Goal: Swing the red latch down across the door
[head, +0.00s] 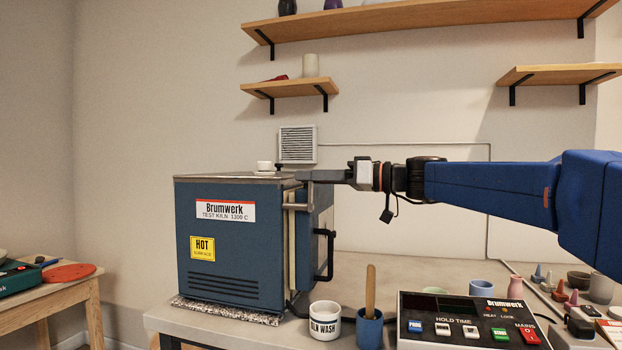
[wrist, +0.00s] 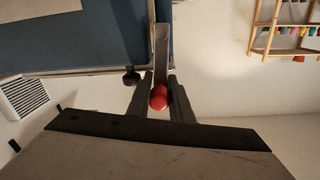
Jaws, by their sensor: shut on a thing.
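The blue kiln (head: 230,250) stands on the bench, with its door (head: 318,245) on the right side and a black handle (head: 330,256) on the door. The door looks closed or nearly so; a pale strip shows at its edge. My gripper (head: 312,177) is at the kiln's top right corner, reaching in from the right. In the wrist view, my gripper (wrist: 160,98) is shut on the red knob (wrist: 158,97) of the latch, whose grey metal bar (wrist: 161,50) runs from the knob along the kiln's edge. In the head view the knob is hidden.
A KILN WASH cup (head: 324,320), a blue pot (head: 369,328) with a wooden stick and a control box (head: 470,325) stand on the bench in front and right of the kiln. A small white dish (head: 263,166) sits on the kiln top. Shelves (head: 290,87) hang above.

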